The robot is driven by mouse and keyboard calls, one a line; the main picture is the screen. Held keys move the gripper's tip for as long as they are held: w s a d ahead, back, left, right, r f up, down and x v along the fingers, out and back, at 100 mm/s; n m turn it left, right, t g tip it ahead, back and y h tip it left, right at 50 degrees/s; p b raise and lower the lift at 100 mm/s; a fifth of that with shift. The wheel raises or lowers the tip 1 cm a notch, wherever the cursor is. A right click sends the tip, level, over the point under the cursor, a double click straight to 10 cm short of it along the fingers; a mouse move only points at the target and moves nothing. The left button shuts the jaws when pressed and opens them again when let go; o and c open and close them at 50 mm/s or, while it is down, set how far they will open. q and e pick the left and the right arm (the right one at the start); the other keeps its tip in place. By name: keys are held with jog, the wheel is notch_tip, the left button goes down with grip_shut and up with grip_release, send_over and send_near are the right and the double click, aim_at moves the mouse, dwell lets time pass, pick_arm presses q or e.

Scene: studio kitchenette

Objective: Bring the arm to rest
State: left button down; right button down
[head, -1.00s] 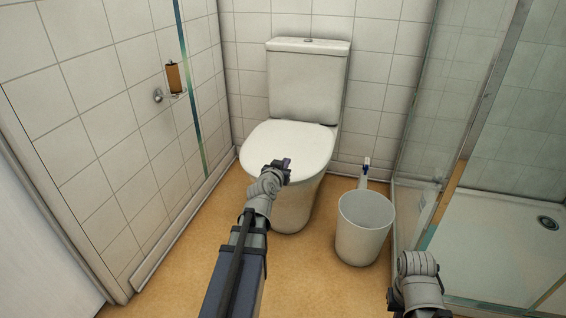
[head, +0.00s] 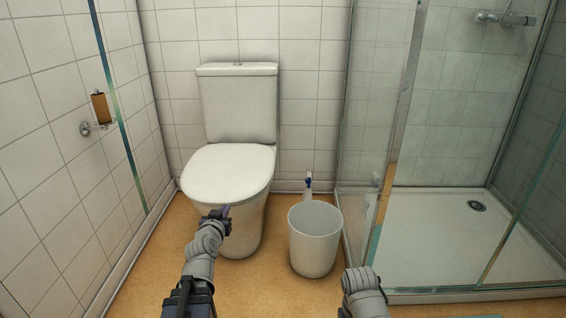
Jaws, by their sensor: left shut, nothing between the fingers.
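My left gripper (head: 224,213) is shut and empty. In the head view it overlaps the front edge of the toilet's closed white lid (head: 228,172); I cannot tell whether it touches the lid. My left arm (head: 199,257) reaches up from the bottom edge, left of the middle. Part of my right arm (head: 362,290) shows at the bottom edge, right of the middle. Its gripper is not in view.
A white bin (head: 315,240) stands on the orange-brown floor, right of the toilet. A toilet brush (head: 308,187) shows behind it. A glass shower enclosure with a white tray (head: 430,222) fills the right. A brown roll (head: 101,108) hangs on the left wall.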

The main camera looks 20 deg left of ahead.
pick_arm(q)
jog(key=s+d+m+g+h+p, duration=0.1)
jog(key=d+g+h+p, duration=0.15)
jog(key=d, duration=0.45)
jog(key=s+d+f+m+g+h+p, duration=0.1)
jog(key=d+m+g+p, duration=0.15)
jog(key=d, duration=0.35)
jog(key=s+d+m+g+h+p, duration=0.1)
jog(key=d+h+p, duration=0.1)
jog(key=d+p, duration=0.35)
jog(key=s+d+r+m+g+y+p, duration=0.1)
jog(key=s+d+g+y+p, duration=0.1)
jog(key=s+d+g+p, duration=0.5)
jog(key=s+d+r+m+g+y, duration=0.15)
jog(key=s+d, duration=0.35)
jog(key=s, duration=0.5)
notch_tip(320, 180, up, 38)
jog(key=s+n+p, duration=0.1)
jog(key=p, duration=3.7)
jog(key=shift+a+f, duration=0.15)
jog(key=shift+f, duration=0.1)
jog(key=shift+g, duration=0.25)
